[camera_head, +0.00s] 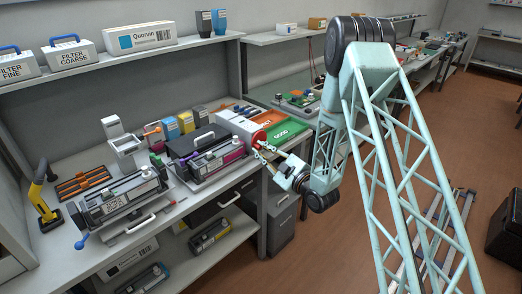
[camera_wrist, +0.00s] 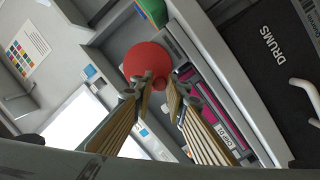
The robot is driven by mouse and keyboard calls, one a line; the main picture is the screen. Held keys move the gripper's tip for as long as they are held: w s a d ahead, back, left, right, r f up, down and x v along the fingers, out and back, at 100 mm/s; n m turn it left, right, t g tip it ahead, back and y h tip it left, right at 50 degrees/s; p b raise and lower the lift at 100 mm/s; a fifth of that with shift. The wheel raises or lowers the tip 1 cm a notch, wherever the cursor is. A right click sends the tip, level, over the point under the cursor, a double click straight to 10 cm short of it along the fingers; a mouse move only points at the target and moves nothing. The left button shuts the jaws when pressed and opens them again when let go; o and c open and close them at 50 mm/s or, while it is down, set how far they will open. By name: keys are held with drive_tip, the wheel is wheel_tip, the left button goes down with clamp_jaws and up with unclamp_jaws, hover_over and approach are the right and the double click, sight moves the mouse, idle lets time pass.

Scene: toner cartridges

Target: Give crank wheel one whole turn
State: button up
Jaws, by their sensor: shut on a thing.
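In the head view my gripper (camera_head: 259,149) reaches in from the right to the wheel's front side. The fingers partly hide the knob and the lower part of the wheel.
A printer-like unit with a magenta cartridge (camera_head: 222,158) stands just left of the wheel. Green and orange trays (camera_head: 289,131) lie behind the wheel. A black case marked DRUMS (camera_wrist: 265,45) is close by in the wrist view. Open floor lies right of the bench.

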drive_tip(key=shift+r+m, duration=0.1)
drive_tip(key=shift+m, duration=0.2)
